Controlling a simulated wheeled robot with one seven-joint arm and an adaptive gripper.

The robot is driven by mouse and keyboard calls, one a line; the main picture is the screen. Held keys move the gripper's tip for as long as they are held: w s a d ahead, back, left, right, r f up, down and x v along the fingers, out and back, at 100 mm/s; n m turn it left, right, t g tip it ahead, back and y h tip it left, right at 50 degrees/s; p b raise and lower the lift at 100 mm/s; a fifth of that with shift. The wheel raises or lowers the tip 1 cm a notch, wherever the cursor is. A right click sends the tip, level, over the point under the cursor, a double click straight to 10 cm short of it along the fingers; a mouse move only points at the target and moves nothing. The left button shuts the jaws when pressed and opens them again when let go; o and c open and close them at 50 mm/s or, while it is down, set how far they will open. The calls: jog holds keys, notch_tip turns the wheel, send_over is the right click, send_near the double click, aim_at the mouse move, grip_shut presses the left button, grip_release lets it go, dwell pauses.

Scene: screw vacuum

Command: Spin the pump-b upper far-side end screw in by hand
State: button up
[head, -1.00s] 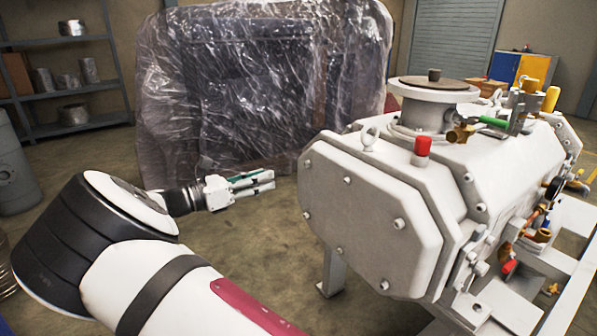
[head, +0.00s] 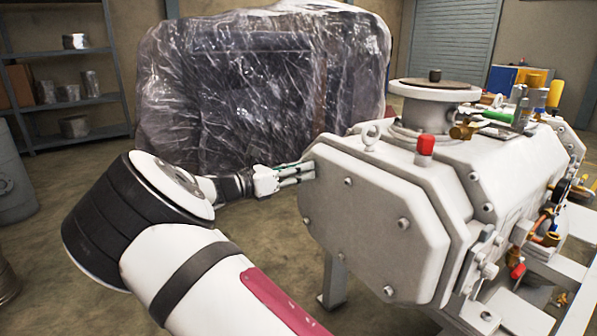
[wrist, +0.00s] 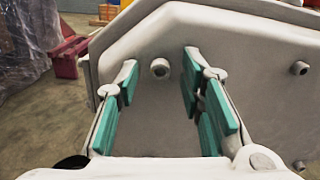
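The pump's pale end plate (head: 365,225) faces my arm in the head view and fills much of the wrist view (wrist: 240,115). A round socket-head screw (wrist: 160,68) stands on its upper left part, between my fingertips in the picture. My gripper (wrist: 160,80) is open, with one green-padded finger on each side of the screw, apart from it. In the head view my gripper (head: 308,172) is at the plate's upper left edge. I cannot pick out this screw there, nor tell how deep it sits or how far my tips are from the plate.
Other screws (head: 404,222) dot the plate. A lifting eye (head: 371,137) and a red cap (head: 425,145) stand on top. A plastic-wrapped machine (head: 250,90) is behind my gripper. A red box (wrist: 68,57) is beyond the plate.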

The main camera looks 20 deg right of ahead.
grip_shut()
jog(key=shift+m+p, duration=0.3)
jog(key=shift+p, duration=0.05)
jog(key=shift+f+m+p, duration=0.15)
jog(key=shift+m+p, duration=1.85)
jog(key=shift+m, duration=5.7)
jog(key=shift+a, duration=0.1)
